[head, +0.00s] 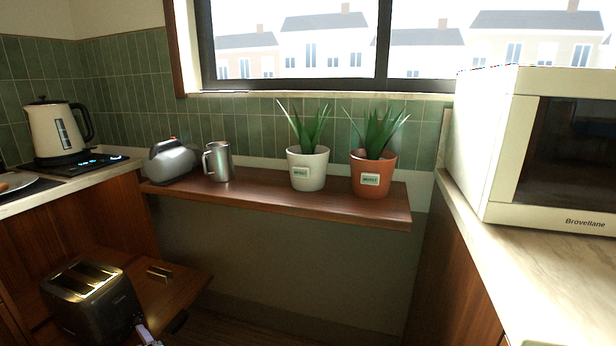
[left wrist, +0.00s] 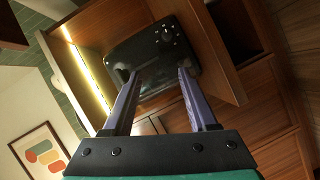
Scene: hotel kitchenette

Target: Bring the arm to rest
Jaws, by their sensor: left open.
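My left gripper (left wrist: 158,76) is open in the left wrist view, with its two purple-grey fingers apart and nothing between them. Beyond the fingertips is a dark toaster (left wrist: 148,48) with a knob on its face. In the head view, only a small part of my left gripper (head: 147,335) shows at the bottom edge, just right of the toaster (head: 92,302). I cannot tell whether the fingertips touch the toaster. My right gripper is not in view.
The toaster stands on a low wooden board (head: 185,292). A wooden shelf (head: 265,196) holds a grey appliance (head: 172,160), a metal mug (head: 218,160), a white-potted plant (head: 308,170) and a terracotta-potted plant (head: 373,172). A kettle (head: 58,130) is left, a microwave (head: 545,150) right.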

